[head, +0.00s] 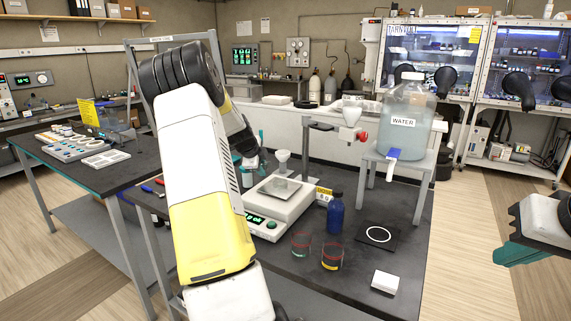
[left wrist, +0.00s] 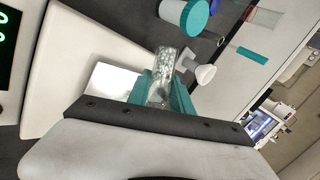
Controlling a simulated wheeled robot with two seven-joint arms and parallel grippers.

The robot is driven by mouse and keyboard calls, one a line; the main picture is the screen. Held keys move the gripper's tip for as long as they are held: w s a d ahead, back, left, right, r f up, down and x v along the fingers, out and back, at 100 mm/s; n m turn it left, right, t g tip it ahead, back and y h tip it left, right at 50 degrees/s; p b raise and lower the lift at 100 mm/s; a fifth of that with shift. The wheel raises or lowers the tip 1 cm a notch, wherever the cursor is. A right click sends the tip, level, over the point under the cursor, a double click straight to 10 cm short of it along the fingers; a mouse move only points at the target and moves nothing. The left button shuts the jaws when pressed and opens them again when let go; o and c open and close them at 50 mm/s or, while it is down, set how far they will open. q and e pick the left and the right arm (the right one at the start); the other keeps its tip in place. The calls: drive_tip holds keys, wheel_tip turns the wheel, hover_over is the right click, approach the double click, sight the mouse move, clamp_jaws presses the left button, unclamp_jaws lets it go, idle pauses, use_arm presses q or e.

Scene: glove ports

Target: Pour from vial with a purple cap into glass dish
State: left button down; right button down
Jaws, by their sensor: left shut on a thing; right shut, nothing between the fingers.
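My left gripper (left wrist: 161,92) has teal fingers shut on a clear glass vial (left wrist: 164,72) holding pale granules. No purple cap shows on it, and its tilt is hard to judge. In the head view my left arm hides most of that gripper, which is behind the arm near the balance. A small clear glass dish (head: 281,186) appears to sit on the balance pan; I cannot make it out in the left wrist view. My right gripper (head: 514,253) is at the right edge, shut and empty, away from the bench items.
The white balance (head: 283,218) stands on the dark bench. Close by are a blue bottle (head: 335,213), two red-rimmed beakers (head: 301,244) (head: 332,258), a white funnel (left wrist: 203,75) and a water carboy (head: 405,115) on a stand. A white box (head: 385,282) lies at the front right.

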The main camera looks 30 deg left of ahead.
use_arm(q)
drive_tip(key=shift+d+f+m+y, duration=0.35)
drive_tip(key=shift+f+m+y, duration=0.15)
drive_tip(key=shift+y, duration=0.5)
drive_tip(key=shift+d+y, duration=0.1)
drive_tip(key=shift+y, duration=0.2)
drive_tip(key=m+y, duration=0.1)
drive_tip(key=y, duration=0.1)
drive_tip(key=d+r+m+y, duration=0.1)
drive_tip(key=shift+d+t+y, duration=0.3)
drive_tip(key=shift+t+y, duration=0.1)
drive_tip(key=shift+a, duration=0.35)
drive_tip(key=shift+d, duration=0.15)
drive_tip(key=shift+d+m, duration=0.3)
drive_tip(key=shift+d+r+t+y, duration=0.2)
drive_tip(key=shift+r+t+y, duration=0.1)
drive_tip(key=shift+y, duration=0.3)
drive_tip(key=shift+m, duration=0.3)
